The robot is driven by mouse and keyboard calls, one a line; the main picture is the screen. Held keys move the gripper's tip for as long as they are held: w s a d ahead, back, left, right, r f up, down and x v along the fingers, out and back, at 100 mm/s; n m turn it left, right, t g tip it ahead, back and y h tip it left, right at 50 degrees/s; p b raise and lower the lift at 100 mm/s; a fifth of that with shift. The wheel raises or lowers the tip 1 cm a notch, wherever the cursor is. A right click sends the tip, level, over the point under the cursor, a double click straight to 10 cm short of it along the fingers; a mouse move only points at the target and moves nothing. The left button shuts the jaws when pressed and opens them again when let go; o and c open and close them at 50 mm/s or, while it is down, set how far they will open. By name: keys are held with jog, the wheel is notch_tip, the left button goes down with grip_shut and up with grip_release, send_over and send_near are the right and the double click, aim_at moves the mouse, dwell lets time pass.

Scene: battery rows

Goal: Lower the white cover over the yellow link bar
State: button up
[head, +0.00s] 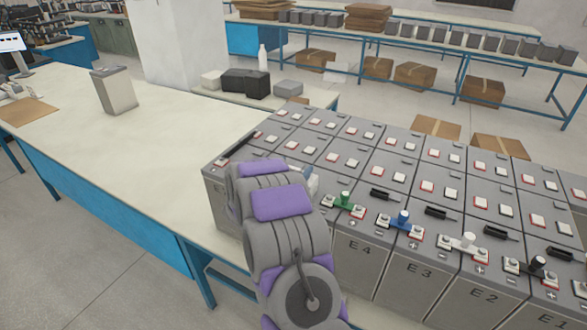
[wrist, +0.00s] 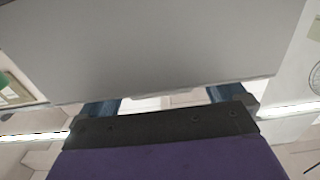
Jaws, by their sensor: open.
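No yellow link bar can be made out in either view; my arm covers the near left end of the battery block in the head view. Small white covers, some edged in red, sit in rows on the grey battery tops (head: 392,172); I cannot tell which one belongs to the yellow bar. My gripper (wrist: 165,103) is open in the wrist view, its two blue fingers apart, with a plain grey surface close beyond them. In the head view my gripper is hidden behind my arm.
A long pale bench (head: 150,140) with free surface lies left. A grey box (head: 114,92) stands on it.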

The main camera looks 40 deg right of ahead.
jog(key=v, duration=1.7)
jog(key=w+a+n+t+y+b, duration=0.3)
jog(key=a+y, duration=0.4)
jog(key=a, duration=0.3)
jog(key=w+a+n+t+y+b, duration=0.2)
jog(key=w+a+n+y, duration=0.1)
jog(key=a+y, duration=0.55)
jog(key=s+a+n+g+y+b, duration=0.25)
jog(key=s+a, duration=0.35)
jog(key=a, duration=0.3)
jog(key=s+a+f+n+g+y+b, duration=0.25)
jog(key=s+n+g, duration=0.2)
jog(key=s, duration=1.15)
jog(key=s+d+f+g+h, duration=0.1)
jog(key=s+d+g+h, duration=0.1)
jog(key=s, duration=0.8)
jog(key=s+d+f+g+h+b, duration=0.1)
jog(key=s+d+g, duration=0.3)
jog(key=s, duration=0.6)
jog(key=d+h, duration=0.1)
jog(key=d, duration=0.1)
jog(key=shift+s+d+f+n, duration=0.25)
jog(key=shift+d+f+n, duration=0.05)
jog(key=shift+d+f, duration=0.1)
